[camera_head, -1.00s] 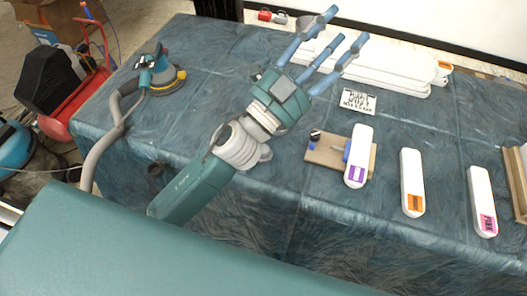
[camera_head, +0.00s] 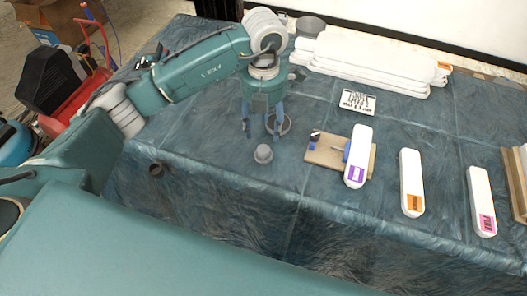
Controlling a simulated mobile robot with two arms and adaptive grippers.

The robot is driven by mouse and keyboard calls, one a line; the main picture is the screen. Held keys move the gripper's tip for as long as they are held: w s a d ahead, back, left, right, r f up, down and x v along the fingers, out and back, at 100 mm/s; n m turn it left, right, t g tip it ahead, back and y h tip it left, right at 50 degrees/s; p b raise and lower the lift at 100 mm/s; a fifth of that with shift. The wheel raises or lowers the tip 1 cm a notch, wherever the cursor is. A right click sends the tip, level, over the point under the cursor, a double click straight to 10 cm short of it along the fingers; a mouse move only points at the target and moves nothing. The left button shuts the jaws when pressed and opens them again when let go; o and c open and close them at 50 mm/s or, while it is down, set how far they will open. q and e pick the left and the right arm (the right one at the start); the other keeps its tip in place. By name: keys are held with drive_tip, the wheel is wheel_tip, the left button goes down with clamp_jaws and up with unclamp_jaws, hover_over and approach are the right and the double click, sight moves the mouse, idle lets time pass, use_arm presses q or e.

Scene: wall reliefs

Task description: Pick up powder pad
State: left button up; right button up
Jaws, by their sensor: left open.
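A small grey rounded piece with a knob-like top (camera_head: 263,154), which looks like the powder pad, stands on the cloth-covered table. My left gripper (camera_head: 263,127) points down above and just behind it in the head view. Its blue fingers are spread open with nothing between them that I can make out. I cannot tell the exact height of the fingertips over the table. My right gripper is not in view.
A wooden block with a tool (camera_head: 325,155) and several white labelled bars (camera_head: 411,180) lie to the right. White boards (camera_head: 370,65) are stacked behind, near a small sign (camera_head: 357,102). The cloth between cup and grey piece is clear.

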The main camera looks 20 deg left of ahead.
sight(264, 149)
use_arm(q)
wheel_tip(264, 149, down, 4)
drive_tip(key=shift+s+r+p, duration=0.1)
drive_tip(key=shift+p, duration=0.2)
wheel_tip(264, 149, down, 5)
drive_tip(key=shift+s+r+p, duration=0.15)
drive_tip(key=shift+p, duration=0.8)
drive_tip(key=shift+f, duration=0.45)
drive_tip(key=shift+c, duration=0.6)
drive_tip(key=c, duration=1)
